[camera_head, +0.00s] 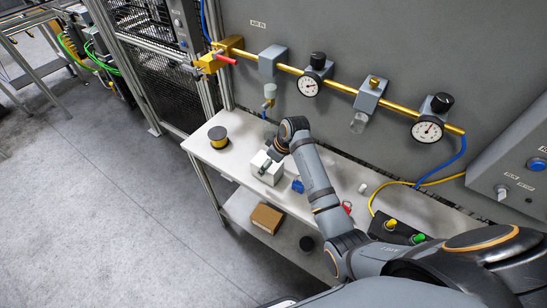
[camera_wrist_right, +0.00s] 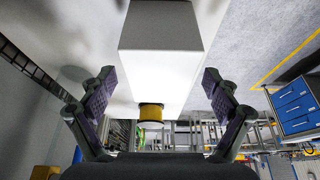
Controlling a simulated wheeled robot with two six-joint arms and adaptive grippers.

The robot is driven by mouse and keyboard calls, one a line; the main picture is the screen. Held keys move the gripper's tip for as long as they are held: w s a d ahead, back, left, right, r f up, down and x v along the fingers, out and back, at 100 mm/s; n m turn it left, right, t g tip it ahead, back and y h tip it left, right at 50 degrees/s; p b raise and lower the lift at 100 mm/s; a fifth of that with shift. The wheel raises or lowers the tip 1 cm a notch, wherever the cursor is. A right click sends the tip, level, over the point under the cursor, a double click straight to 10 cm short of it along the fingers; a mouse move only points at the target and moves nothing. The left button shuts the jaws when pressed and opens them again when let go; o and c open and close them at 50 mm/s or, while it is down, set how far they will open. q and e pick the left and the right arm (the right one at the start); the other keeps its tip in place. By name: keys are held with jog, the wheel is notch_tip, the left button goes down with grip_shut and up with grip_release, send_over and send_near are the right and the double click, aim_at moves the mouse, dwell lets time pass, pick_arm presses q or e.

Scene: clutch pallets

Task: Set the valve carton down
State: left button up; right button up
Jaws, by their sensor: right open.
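The white valve carton (camera_head: 268,174) sits on the white bench top, towards its left part. My right gripper (camera_head: 273,157) is at the carton, coming from behind it, and my arm hides part of it. In the right wrist view the carton (camera_wrist_right: 160,26) fills the top middle. The right gripper (camera_wrist_right: 157,82) is open there, with one finger on each side and a visible gap between each finger and the carton. My left gripper is not in view.
A yellow spool (camera_head: 218,136) stands left of the carton on the bench (camera_head: 222,158). Blue clips (camera_head: 297,186) and a red padlock (camera_head: 347,207) lie to the right. A brown box (camera_head: 267,217) is on the lower shelf. A yellow pipe with gauges runs along the wall behind.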

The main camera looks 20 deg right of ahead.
jog(key=v, duration=0.6)
jog(key=shift+s+r+b, duration=0.15)
jog(key=shift+r+b, duration=0.15)
jog(key=shift+b, duration=0.1)
